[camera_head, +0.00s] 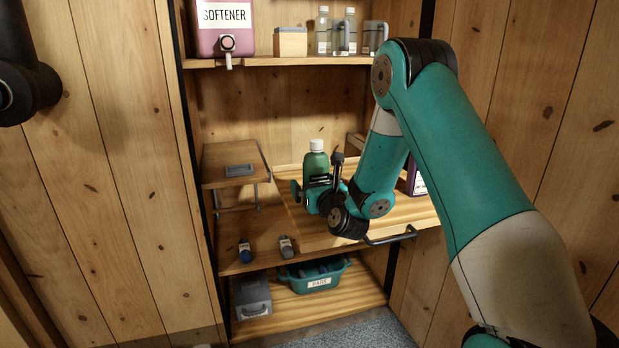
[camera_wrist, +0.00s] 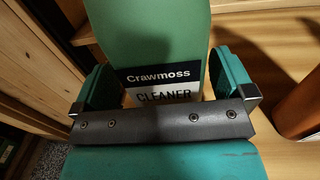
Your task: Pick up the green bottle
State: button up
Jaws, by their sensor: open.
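The green bottle (camera_head: 316,164) has a white cap and stands upright on the pull-out wooden board (camera_head: 290,228) in the shelf unit. In the wrist view the bottle (camera_wrist: 150,30) fills the upper middle, with a label reading "Crawmoss CLEANER". My gripper (camera_wrist: 165,85) is open, with one finger on each side of the bottle. A narrow gap shows at the right finger; I cannot tell whether the left finger touches. In the head view my gripper (camera_head: 316,194) is in front of the bottle and hides its lower part.
A small raised shelf (camera_head: 225,172) stands left of the bottle. A purple box (camera_head: 416,181) is behind my arm at right. A teal basket (camera_head: 315,273) sits on the lower shelf.

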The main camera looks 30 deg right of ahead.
jog(key=shift+w+f, duration=0.1)
jog(key=shift+w, duration=0.05)
jog(key=shift+d, duration=0.25)
jog(key=shift+c, duration=0.2)
jog(key=c, duration=0.4)
jog(key=shift+d, duration=0.1)
jog(key=c, duration=0.9)
jog(key=shift+c, duration=0.2)
jog(key=shift+r, duration=0.2)
notch_tip(320, 180, up, 20)
jog(key=p, duration=2)
